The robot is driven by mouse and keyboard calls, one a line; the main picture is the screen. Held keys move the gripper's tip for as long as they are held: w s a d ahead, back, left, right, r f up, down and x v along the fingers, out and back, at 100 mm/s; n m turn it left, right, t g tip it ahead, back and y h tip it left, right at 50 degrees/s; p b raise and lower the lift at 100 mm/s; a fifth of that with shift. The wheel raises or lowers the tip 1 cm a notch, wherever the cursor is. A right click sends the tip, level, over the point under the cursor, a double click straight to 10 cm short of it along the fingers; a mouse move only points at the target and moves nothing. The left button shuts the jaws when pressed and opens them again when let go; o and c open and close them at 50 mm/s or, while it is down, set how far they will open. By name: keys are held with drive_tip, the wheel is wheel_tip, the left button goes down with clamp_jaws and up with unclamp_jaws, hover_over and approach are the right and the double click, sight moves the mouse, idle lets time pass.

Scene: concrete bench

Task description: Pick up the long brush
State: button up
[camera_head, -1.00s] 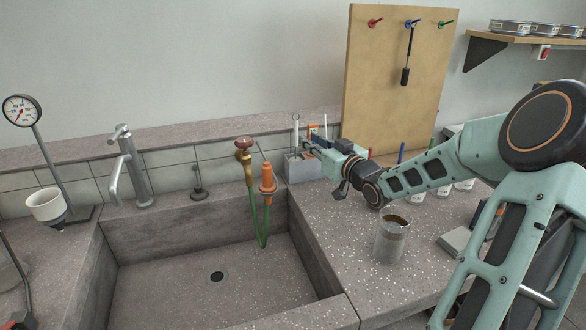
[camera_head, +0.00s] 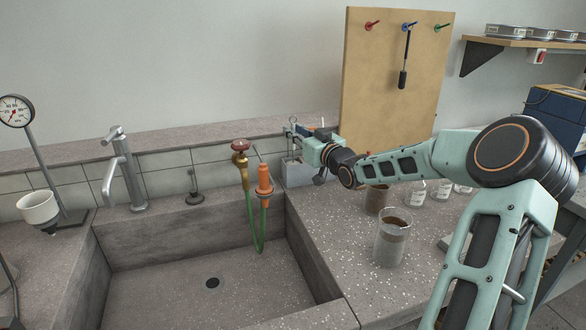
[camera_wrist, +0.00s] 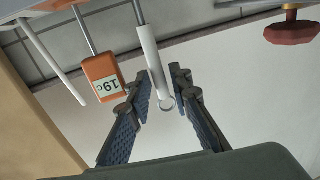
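A long white handle with a ring at its end, which looks like the long brush (camera_wrist: 154,65), stands between my gripper's (camera_wrist: 163,82) fingers in the wrist view. The blue-padded fingers are open on both sides of it, with a visible gap on the right. The left finger is close to the handle; I cannot tell whether it touches. The brush's other end is out of the wrist view. In the head view my gripper (camera_head: 295,132) is above the grey holder (camera_head: 298,175) behind the sink's right corner and partly hides the handles there.
An orange handle marked 19c (camera_wrist: 101,80) and a thin white rod (camera_wrist: 54,62) are beside the brush. A tap with an orange fitting (camera_head: 264,180) stands left of the holder. A pegboard (camera_head: 385,110) rises behind my arm; a glass beaker (camera_head: 391,240) is in front.

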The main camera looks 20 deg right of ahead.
drive_tip(key=shift+w+a, duration=0.1)
drive_tip(key=shift+w, duration=0.55)
drive_tip(key=shift+c, duration=0.5)
clamp_jaws()
drive_tip(key=shift+r, duration=0.15)
wheel_tip(320, 180, up, 10)
drive_tip(key=p, duration=0.3)
drive_tip(key=shift+r+p, duration=0.25)
drive_tip(key=shift+p, duration=0.15)
wheel_tip(320, 180, up, 8)
drive_tip(key=p, duration=0.8)
drive_tip(key=shift+r, duration=0.15)
